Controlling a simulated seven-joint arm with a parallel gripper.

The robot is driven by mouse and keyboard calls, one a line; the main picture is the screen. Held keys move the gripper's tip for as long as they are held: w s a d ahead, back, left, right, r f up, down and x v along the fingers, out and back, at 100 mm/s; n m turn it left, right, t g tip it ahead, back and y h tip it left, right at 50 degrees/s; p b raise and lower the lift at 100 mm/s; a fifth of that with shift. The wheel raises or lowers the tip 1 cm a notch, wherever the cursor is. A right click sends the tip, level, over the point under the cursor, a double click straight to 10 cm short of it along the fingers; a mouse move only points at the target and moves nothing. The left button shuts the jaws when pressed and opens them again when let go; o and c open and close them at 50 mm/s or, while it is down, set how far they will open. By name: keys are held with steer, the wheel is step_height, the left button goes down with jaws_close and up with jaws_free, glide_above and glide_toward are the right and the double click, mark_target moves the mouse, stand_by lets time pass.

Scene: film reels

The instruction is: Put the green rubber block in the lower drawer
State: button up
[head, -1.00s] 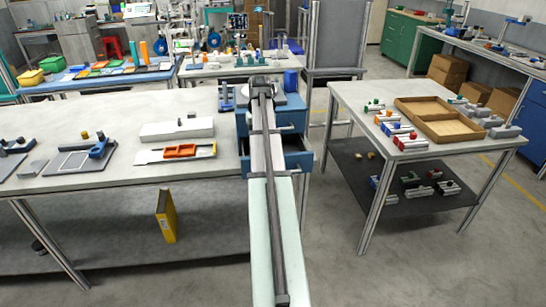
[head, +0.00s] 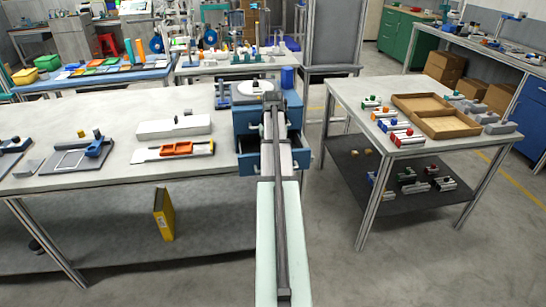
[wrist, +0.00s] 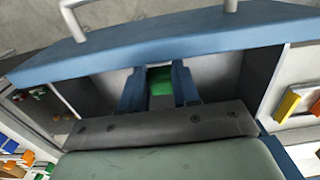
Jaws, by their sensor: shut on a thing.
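My gripper (wrist: 160,78) shows in the wrist view, with its two blue fingers shut on the green rubber block (wrist: 160,82). The block sits between the fingers, over the grey inside of an open blue drawer (wrist: 215,38). I cannot tell whether the block touches the drawer floor. In the head view the blue drawer cabinet (head: 243,118) stands at the right end of the long table, and its lower drawer (head: 303,158) is pulled out. My arm covers the middle of the cabinet there and hides the gripper and the block.
A white disc (head: 253,88) is on top of the cabinet. Left of it, a white box (head: 160,130) and an orange piece (head: 177,149) lie on the table (head: 105,115). To the right, a separate table holds a wooden tray (head: 450,125) and several small fixtures. Floor shows between the tables.

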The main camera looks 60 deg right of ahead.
steer(key=shift+f, duration=1.55)
steer(key=shift+f, duration=0.15)
steer(key=o, duration=1)
step_height(320, 180, up, 12)
steer(key=shift+r, duration=0.15)
